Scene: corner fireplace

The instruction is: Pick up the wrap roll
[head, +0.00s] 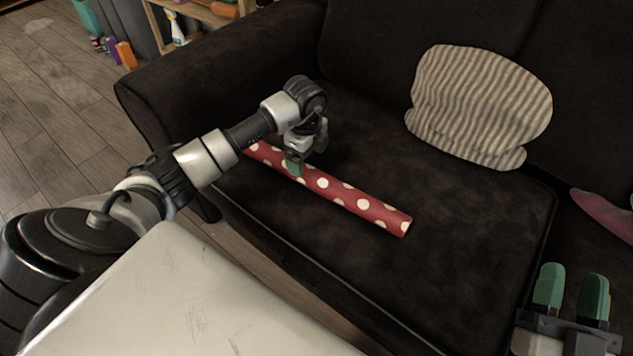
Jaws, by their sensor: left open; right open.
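The wrap roll (358,202) is a long red tube with white dots. It lies on the seat of a dark couch in the head view, slanting down from left to right near the front edge. My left gripper (294,165) is pointed down at the left part of the roll, with a green fingertip overlapping it in the picture. It is open; whether the fingers touch the roll or straddle it is unclear. The roll's left part is partly hidden by my arm. My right gripper (571,292) is at the lower right, open and empty, away from the roll.
A striped cushion (480,105) rests on the dark couch (461,250) behind the roll. A pinkish item (604,213) lies at the right edge. A wooden shelf (208,12) and several bottles stand beyond the couch arm. The seat around the roll is clear.

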